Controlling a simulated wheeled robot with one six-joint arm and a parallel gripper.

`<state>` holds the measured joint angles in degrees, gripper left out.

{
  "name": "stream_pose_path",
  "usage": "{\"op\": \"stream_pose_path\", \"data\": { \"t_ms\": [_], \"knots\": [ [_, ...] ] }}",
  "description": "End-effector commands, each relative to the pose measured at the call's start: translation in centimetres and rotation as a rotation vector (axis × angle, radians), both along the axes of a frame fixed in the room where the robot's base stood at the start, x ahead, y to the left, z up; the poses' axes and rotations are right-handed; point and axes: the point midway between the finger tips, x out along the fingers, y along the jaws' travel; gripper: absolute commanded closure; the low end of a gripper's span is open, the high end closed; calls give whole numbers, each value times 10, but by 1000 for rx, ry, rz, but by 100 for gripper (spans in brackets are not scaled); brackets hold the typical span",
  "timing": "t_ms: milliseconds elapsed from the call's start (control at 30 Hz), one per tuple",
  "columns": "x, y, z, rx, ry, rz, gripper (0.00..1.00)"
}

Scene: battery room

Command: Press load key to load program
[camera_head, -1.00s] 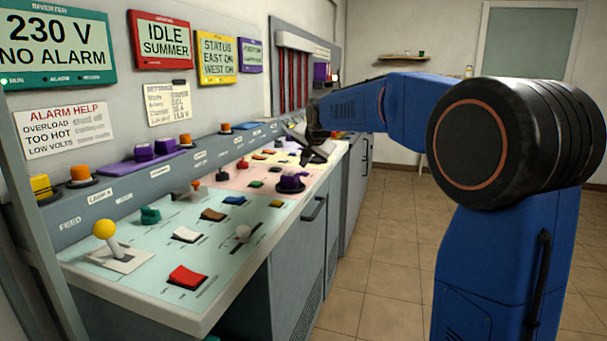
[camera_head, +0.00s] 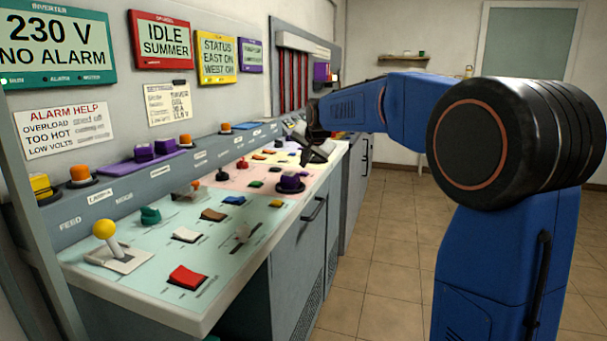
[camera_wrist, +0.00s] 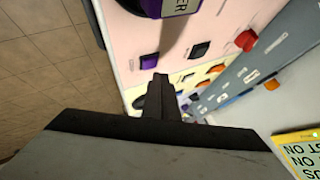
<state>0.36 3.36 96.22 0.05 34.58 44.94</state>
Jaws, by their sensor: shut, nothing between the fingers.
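My gripper (camera_head: 318,156) is shut and empty. It is over the far part of the control desk (camera_head: 200,318), near its front edge. In the wrist view the dark closed fingers (camera_wrist: 158,80) point at the desk, with their tips beside a small purple key (camera_wrist: 149,61). A black key (camera_wrist: 199,50) sits to the right of the tips on the pink panel. Whether the fingers touch any key cannot be told. No legible label marks a load key; the small lettering is too blurred to read.
A large purple knob (camera_head: 291,182) stands on the pink section near the front edge, a possible obstacle. A yellow-knobbed lever (camera_head: 104,230) and a red rocker (camera_head: 188,277) are at the near end. The tiled floor (camera_head: 400,240) right of the desk is clear.

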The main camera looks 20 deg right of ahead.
Motion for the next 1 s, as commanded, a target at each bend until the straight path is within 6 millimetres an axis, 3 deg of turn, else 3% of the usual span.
{"op": "stream_pose_path", "data": {
  "t_ms": [1000],
  "knots": [
    [0, 0, -9, 0, 0, 0, 100]
  ]
}}
